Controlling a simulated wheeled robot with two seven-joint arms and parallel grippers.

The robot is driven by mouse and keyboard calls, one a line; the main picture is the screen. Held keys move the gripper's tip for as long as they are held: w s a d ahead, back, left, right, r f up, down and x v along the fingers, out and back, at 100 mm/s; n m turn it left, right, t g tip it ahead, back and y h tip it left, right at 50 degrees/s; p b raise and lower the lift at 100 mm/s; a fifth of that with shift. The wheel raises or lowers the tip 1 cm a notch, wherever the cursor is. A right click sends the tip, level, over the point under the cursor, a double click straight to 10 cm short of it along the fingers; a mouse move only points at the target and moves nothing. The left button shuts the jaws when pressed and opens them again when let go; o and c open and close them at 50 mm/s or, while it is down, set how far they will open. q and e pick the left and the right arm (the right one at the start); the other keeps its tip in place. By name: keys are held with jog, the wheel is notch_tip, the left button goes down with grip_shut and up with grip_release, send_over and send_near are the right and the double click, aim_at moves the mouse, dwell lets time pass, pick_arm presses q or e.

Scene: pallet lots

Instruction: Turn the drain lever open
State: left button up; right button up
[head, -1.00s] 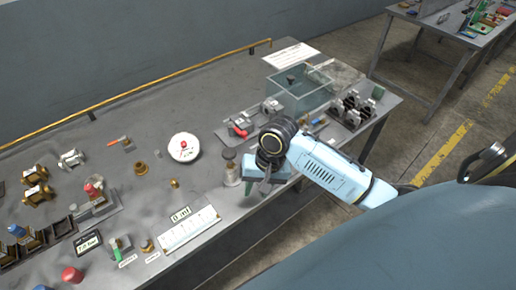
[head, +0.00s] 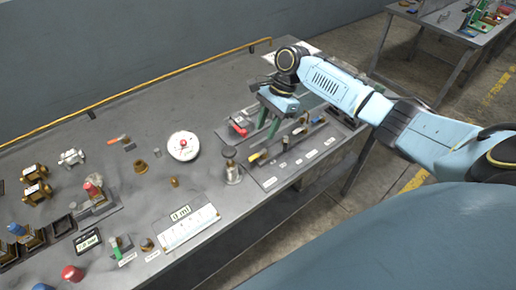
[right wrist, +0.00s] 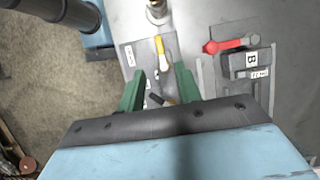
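My right gripper (head: 268,122) is over the right part of the bench, its green fingers pointing down and spread apart. In the right wrist view the gripper (right wrist: 160,86) is open, with nothing clearly held. A small dark lever with an orange end (right wrist: 160,98) shows between and below the fingers. A yellow-handled lever (right wrist: 160,47) lies on a labelled plate just beyond the fingertips; it also shows in the head view (head: 256,158). A red lever (right wrist: 225,45) sits to the right by a block marked B (right wrist: 250,60). I cannot read which lever is the drain. My left gripper is not in view.
A metal cylinder (head: 232,172) stands left of the labelled plate (head: 283,172). Several brass fittings and caps fill the left side. The bench's front edge is close to the plate.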

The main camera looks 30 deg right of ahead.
aim_at(255, 156)
jog(key=x, duration=0.8)
jog(key=shift+a+f, duration=0.1)
jog(key=shift+f, duration=0.2)
grip_shut()
